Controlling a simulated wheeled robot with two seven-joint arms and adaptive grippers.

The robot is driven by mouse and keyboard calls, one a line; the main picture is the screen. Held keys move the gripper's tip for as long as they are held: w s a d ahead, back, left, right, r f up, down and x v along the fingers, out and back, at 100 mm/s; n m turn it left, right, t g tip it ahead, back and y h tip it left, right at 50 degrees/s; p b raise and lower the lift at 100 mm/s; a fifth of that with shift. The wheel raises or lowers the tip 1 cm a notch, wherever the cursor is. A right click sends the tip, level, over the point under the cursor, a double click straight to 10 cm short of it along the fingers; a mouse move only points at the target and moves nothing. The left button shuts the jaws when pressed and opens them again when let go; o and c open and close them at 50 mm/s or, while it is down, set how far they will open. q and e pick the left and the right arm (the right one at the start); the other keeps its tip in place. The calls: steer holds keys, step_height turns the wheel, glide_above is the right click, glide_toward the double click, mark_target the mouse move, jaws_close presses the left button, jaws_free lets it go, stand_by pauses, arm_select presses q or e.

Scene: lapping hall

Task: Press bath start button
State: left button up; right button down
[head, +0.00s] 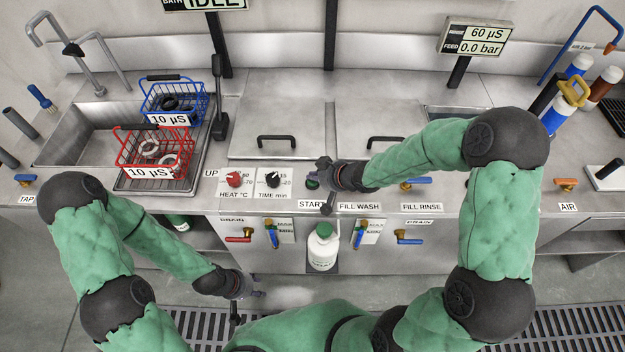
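The green start button (312,183) sits on the front panel above the START label (311,204), partly covered by my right gripper. My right gripper (320,170) is right at the button, pointing left from the arm on the right. I cannot tell whether it touches the button, and its fingers are too small and dark to read. My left gripper (254,293) hangs low in front of the bench, away from the button, with its fingers unclear. The bath display (205,4) at the top reads IDLE.
Red heat knob (234,180) and black time knob (272,180) are left of the button. Blue basket (174,100) and red basket (154,150) stand at the left sink. Lidded tanks (285,110) lie behind. A white bottle (322,250) stands below.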

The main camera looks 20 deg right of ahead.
mark_target(314, 182)
steer(key=shift+f+b, duration=0.3)
steer(key=shift+f, duration=0.2)
stand_by(0.3)
steer(key=shift+r, duration=0.1)
steer(key=shift+r+p, duration=0.85)
steer(key=shift+p, duration=0.2)
steer(key=shift+r, duration=0.1)
step_height(314, 182, up, 5)
steer(key=p, duration=0.5)
stand_by(1.0)
